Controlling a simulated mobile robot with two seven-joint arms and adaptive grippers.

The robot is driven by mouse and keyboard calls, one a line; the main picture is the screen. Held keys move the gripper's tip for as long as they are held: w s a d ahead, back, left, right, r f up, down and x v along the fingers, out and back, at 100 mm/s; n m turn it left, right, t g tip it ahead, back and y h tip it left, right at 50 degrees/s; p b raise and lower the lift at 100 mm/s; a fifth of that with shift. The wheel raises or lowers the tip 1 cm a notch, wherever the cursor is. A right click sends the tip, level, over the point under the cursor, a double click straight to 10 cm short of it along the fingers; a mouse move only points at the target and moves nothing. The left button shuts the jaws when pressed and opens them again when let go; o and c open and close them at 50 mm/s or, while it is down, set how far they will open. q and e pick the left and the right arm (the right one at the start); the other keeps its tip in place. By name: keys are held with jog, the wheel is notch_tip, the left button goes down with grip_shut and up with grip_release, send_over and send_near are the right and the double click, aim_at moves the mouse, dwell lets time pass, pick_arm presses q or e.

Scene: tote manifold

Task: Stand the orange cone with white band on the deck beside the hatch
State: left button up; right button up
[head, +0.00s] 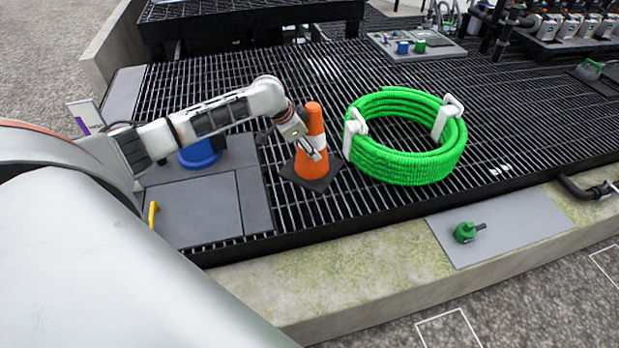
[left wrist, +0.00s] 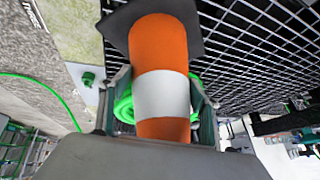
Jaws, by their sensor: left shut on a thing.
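The orange cone with white band (head: 309,162) stands upright on the grating deck (head: 285,214), on its dark square base. It is just right of the grey hatch (head: 197,208), which has a yellow handle (head: 153,213). My left gripper (head: 314,148) is shut on the cone around its white band. In the left wrist view the cone (left wrist: 158,50) lies between both fingers of my left gripper (left wrist: 160,98), with its base at the top of the picture. I cannot tell whether the base bears fully on the deck. My right gripper is not in view.
A coiled green hose (head: 405,168) on white brackets stands close right of the cone. A blue round thing (head: 199,155) is behind the hatch. A green valve (head: 466,232) sits on a grey plate (head: 510,228) at the front right. Open grating lies behind the cone.

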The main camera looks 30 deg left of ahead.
aim_at(309, 162)
pick_arm(q)
notch_tip(309, 162, down, 7)
jog(key=shift+f+b, duration=0.1)
jog(key=shift+b, duration=0.7)
jog(key=shift+f, duration=0.25)
notch_tip(309, 162, down, 6)
jog(key=shift+r+b, duration=0.2)
jog(key=shift+b, duration=0.65)
jog(key=shift+r, duration=0.1)
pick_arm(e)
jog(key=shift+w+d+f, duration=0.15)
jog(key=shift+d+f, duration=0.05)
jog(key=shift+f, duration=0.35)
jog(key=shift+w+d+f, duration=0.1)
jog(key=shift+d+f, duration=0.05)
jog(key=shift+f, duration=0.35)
pick_arm(q)
jog(key=o, duration=2.1)
jog(key=shift+c, duration=0.2)
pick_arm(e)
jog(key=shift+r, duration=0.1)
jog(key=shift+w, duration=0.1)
